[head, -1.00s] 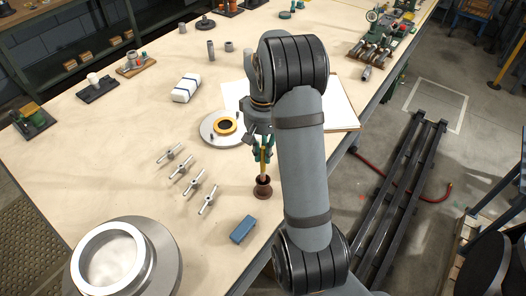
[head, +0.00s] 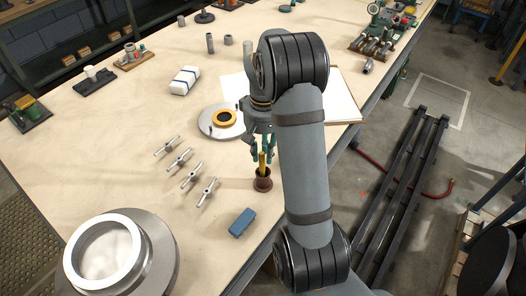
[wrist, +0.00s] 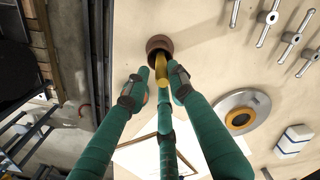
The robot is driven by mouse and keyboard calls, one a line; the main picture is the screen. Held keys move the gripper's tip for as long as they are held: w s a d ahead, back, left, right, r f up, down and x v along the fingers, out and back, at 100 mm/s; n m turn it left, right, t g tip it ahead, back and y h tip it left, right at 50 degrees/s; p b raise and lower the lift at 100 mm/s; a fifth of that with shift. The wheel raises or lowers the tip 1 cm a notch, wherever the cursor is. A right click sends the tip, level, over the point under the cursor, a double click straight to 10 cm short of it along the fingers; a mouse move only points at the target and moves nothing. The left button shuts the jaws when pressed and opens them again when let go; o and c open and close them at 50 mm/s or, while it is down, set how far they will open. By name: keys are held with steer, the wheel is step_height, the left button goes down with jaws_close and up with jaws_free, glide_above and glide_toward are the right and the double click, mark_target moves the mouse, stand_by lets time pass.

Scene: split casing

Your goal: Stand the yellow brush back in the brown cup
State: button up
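The brown cup (head: 262,183) stands upright near the front edge of the workbench. The yellow brush (head: 262,160) stands in it, its lower end hidden inside the cup. In the wrist view the cup (wrist: 159,44) is at the top centre and the brush (wrist: 164,108) runs from its mouth toward the camera. My gripper (head: 266,148) is over the cup, around the upper part of the brush. In the wrist view the green fingers of my gripper (wrist: 158,74) are spread on both sides of the brush, with gaps visible between.
A blue block (head: 242,222) lies just in front of the cup. Several T-handled metal pieces (head: 190,177) lie to the left. A grey disc with a yellow ring (head: 224,118) and a white paper sheet (head: 342,108) lie behind. Bare bench lies left of the T-handled pieces.

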steer(key=shift+o, duration=1.3)
step_height(320, 180, up, 12)
stand_by(0.3)
step_height(320, 180, down, 12)
steer(key=shift+f, duration=0.1)
step_height(320, 180, up, 2)
steer(key=shift+w+p, duration=0.1)
steer(key=shift+p, duration=0.85)
steer(key=shift+r+p, duration=0.45)
steer(key=shift+r, duration=0.2)
steer(key=shift+f, duration=0.2)
